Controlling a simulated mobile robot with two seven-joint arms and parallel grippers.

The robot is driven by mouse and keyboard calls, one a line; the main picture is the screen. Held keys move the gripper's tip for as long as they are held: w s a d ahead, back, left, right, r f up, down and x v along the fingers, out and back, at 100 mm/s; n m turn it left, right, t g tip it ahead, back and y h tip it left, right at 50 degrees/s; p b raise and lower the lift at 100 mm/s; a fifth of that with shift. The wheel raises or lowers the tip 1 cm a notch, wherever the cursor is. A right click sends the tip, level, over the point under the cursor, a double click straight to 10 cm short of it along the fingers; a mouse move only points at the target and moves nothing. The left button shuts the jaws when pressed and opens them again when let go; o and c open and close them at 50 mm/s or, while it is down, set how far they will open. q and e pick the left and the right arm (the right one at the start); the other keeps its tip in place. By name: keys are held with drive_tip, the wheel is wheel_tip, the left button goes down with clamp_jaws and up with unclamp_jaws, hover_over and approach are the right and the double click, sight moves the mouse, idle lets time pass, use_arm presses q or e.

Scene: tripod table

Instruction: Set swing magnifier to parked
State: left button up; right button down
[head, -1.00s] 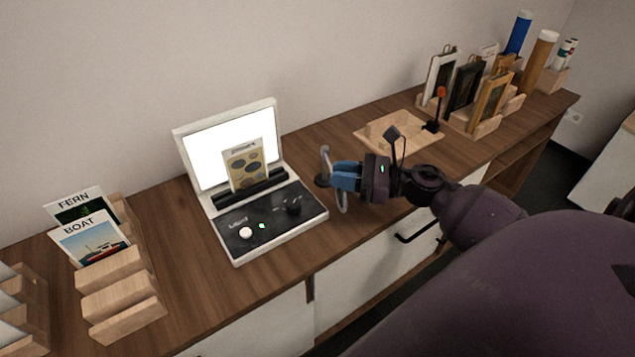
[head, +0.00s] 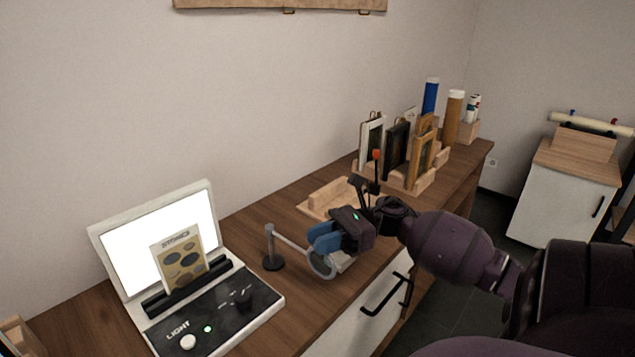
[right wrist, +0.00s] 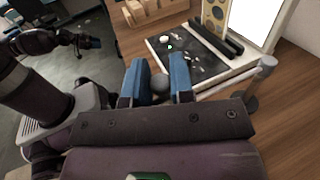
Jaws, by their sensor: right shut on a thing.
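The swing magnifier's grey post (head: 271,248) stands on a round dark base on the wooden counter, just right of the light box. Its pale arm reaches right and forward from the post to a round lens ring (head: 320,266). My right gripper (head: 325,240) is shut on the swing magnifier by the ring, its blue fingers hiding part of the arm. In the right wrist view a grey round knob (right wrist: 160,84) shows between the blue fingers, and the post top (right wrist: 266,63) is at the right. My left gripper (right wrist: 86,42) shows small at the upper left there; its jaws are unclear.
The light box (head: 215,310) has a lit screen with a "STONES" card (head: 180,260) standing before it. A wooden tray (head: 325,200) lies behind my right gripper. Framed pictures (head: 397,148) and tubes (head: 453,115) stand farther right. Bare counter lies around the post.

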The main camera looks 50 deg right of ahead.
drive_tip(key=c, duration=1.1)
unclamp_jaws()
drive_tip(key=shift+d, duration=0.15)
use_arm(q)
drive_tip(key=shift+s+f, duration=0.25)
drive_tip(key=shift+s, duration=0.05)
use_arm(e)
drive_tip(key=shift+o, duration=0.2)
use_arm(q)
drive_tip(key=shift+w+d, duration=0.1)
drive_tip(key=shift+w, duration=0.1)
use_arm(e)
drive_tip(key=v, duration=1)
drive_tip(key=shift+s+d, duration=0.2)
drive_tip(key=shift+d, duration=0.1)
use_arm(q)
drive_tip(key=shift+s, duration=0.25)
use_arm(e)
drive_tip(key=shift+r, duration=0.1)
